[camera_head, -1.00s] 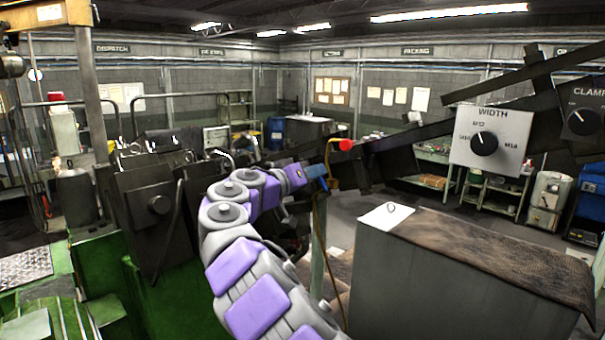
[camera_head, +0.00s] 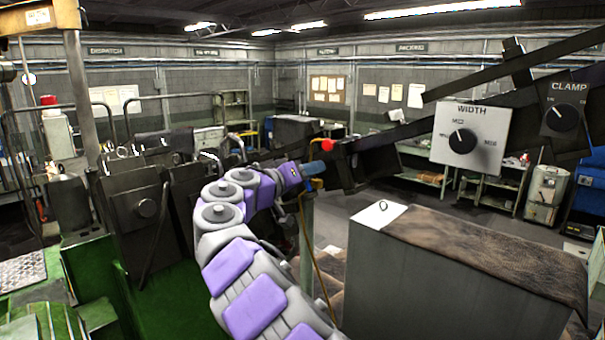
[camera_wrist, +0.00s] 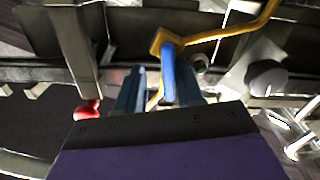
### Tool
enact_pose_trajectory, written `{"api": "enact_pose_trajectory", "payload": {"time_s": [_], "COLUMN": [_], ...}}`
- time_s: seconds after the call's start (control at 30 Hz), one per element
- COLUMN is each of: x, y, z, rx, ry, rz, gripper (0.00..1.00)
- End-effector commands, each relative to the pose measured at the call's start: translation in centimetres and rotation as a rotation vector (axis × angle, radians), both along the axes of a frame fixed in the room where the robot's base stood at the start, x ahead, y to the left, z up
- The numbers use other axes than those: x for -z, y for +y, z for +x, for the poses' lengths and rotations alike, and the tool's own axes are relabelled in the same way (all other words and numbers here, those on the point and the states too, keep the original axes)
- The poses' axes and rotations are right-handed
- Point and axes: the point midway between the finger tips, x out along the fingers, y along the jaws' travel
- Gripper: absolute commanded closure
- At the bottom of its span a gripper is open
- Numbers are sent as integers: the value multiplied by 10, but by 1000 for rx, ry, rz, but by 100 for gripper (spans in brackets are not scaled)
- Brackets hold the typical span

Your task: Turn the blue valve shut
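The blue valve handle (camera_wrist: 168,72) shows in the wrist view as a bright blue bar. Its top meets a yellow collar on a yellow pipe (camera_wrist: 225,33). My gripper (camera_wrist: 158,82) has its two blue-grey fingers apart, one on each side of the bar's lower part. The bar is closer to the right finger, with a gap to the left one; contact cannot be told. In the head view my gripper (camera_head: 316,169) is at the yellow pipe (camera_head: 318,184), just below a red knob; the handle cannot be made out clearly there.
The red knob (camera_head: 328,145) is close beside my gripper; it also shows in the wrist view (camera_wrist: 88,110). A dark beam (camera_head: 400,138) runs right from it, with the WIDTH dial panel (camera_head: 470,138) in front. A grey cabinet (camera_head: 440,285) stands at lower right.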

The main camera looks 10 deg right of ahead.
Motion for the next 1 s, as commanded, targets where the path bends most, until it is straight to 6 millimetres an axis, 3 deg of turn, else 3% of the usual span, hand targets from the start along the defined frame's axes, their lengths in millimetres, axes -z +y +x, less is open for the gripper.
{"api": "enact_pose_trajectory", "payload": {"time_s": [0.17, 0.4, 1.0], "x": [1, 2, 2], "y": [17, 26, 18], "z": [0, 0, -2], "rx": [-5, -12, -8], "ry": [-1, 0, 2], "rz": [-8, -12, -8], "gripper": [64, 64, 64]}}
